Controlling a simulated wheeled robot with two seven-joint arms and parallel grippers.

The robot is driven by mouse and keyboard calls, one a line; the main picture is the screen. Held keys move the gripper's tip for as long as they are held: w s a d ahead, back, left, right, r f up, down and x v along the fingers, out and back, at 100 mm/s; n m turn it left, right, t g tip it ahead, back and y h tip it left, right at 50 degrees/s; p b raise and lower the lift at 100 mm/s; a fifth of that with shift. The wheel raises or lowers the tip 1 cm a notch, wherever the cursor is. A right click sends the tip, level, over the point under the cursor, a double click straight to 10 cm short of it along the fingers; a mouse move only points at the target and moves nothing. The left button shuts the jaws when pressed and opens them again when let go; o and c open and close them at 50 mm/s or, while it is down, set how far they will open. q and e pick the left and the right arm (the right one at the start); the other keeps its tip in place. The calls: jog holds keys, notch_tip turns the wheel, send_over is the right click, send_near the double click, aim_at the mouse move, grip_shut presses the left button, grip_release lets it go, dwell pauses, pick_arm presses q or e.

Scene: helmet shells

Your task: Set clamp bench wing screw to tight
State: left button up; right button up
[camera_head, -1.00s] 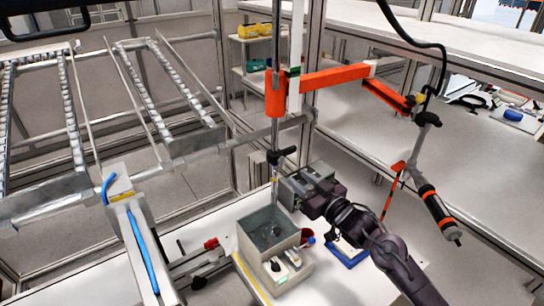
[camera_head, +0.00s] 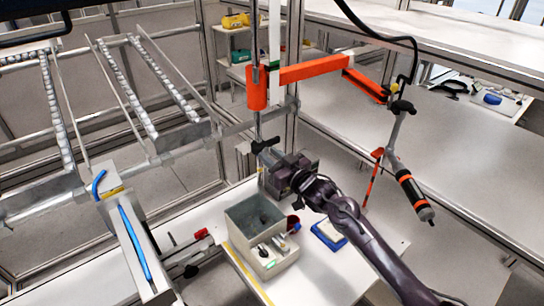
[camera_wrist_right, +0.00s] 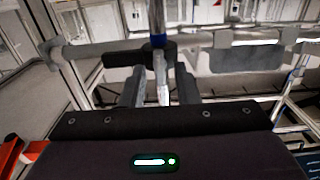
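The black wing screw (camera_head: 264,146) sits on the upright metal post below the orange arm in the head view. It also shows in the right wrist view (camera_wrist_right: 139,55), where it sticks out to the left of the post. My right gripper (camera_head: 275,168) is just below and slightly right of the wing screw. In the wrist view my right gripper (camera_wrist_right: 160,88) has its two fingers apart, with the post showing between them and the wing screw beyond the tips. I see no contact with the screw. My left gripper is out of view.
A grey open bin (camera_head: 233,222) stands on the white table just below my right gripper. A blue tray (camera_head: 330,237) lies to its right. The orange arm (camera_head: 310,72) with a hanging tool (camera_head: 415,195) spans above. A blue-hosed fixture (camera_head: 124,235) stands at left.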

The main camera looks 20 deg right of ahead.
grip_shut()
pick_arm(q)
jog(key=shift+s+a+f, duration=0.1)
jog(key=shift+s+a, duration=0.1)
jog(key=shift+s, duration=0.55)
